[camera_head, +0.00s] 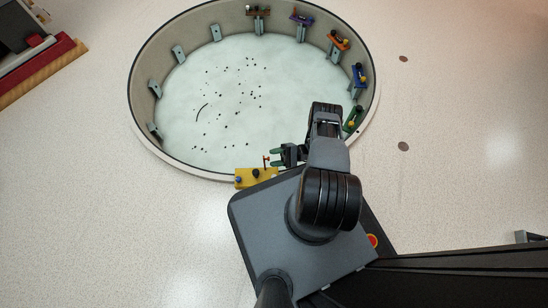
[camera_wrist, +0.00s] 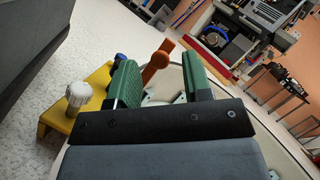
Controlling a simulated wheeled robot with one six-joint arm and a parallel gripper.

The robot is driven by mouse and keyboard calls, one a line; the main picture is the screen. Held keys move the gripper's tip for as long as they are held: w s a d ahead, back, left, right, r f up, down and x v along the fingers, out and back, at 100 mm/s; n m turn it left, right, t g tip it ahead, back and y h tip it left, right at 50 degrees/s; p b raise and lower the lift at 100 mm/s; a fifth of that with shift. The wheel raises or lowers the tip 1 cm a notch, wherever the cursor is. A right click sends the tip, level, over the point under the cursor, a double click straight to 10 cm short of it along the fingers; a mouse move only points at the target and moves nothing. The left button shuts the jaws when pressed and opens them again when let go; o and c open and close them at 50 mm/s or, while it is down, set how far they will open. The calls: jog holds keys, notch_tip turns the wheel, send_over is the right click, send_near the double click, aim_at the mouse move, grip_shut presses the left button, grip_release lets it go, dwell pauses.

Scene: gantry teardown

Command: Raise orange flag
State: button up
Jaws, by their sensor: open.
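The orange flag (camera_wrist: 158,60) shows in the wrist view in the gap between my fingers, its lower part hidden behind the left finger. In the head view the small orange flag (camera_head: 266,161) stands by the yellow bracket (camera_head: 256,182) at the basin's near rim. My gripper (camera_head: 276,156) is open, with green fingertips just right of the flag. The two green fingers of my gripper (camera_wrist: 162,82) show apart in the wrist view. I cannot tell whether the left finger touches the flag.
The yellow bracket also carries a white knob (camera_wrist: 78,93) and a blue knob (camera_wrist: 120,57), close left of my fingers. The round basin (camera_head: 205,125) holds small dark bits, and several coloured brackets line its far and right wall. The floor (camera_head: 90,200) at left is clear.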

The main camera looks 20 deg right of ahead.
jog(key=v, duration=0.7)
dwell(0.5)
jog(key=w+a+r+n+g+h+p, duration=0.1)
jog(key=w+r+n+g+h+p, duration=0.2)
jog(key=r+p, duration=0.8)
jog(key=w+r+n+g+h+p, duration=0.1)
jog(key=w+r+h+p, duration=0.2)
jog(key=r, duration=1.7)
jog(key=w+a+r+n+g+h+p, duration=0.1)
jog(key=w+r+g+h+p, duration=0.35)
jog(key=r, duration=1.05)
jog(key=s+a+r+n+t+h+p, duration=0.1)
jog(key=s+r+p, duration=0.4)
jog(key=r, duration=0.9)
jog(key=s+a+r+n+t+h+p, duration=0.2)
jog(key=s+r+t+h+p, duration=0.3)
jog(key=r+p, duration=0.6)
jog(key=s+a+r+n+t+h+p, duration=0.1)
jog(key=s+a+r+t+h+p, duration=0.3)
jog(key=r, duration=1.3)
jog(key=s+h+p, duration=0.1)
jog(key=p, duration=0.3)
jog(key=shift+s+r+n+t, duration=0.3)
jog(key=shift+s+r+t, duration=0.05)
jog(key=shift+s+r, duration=0.05)
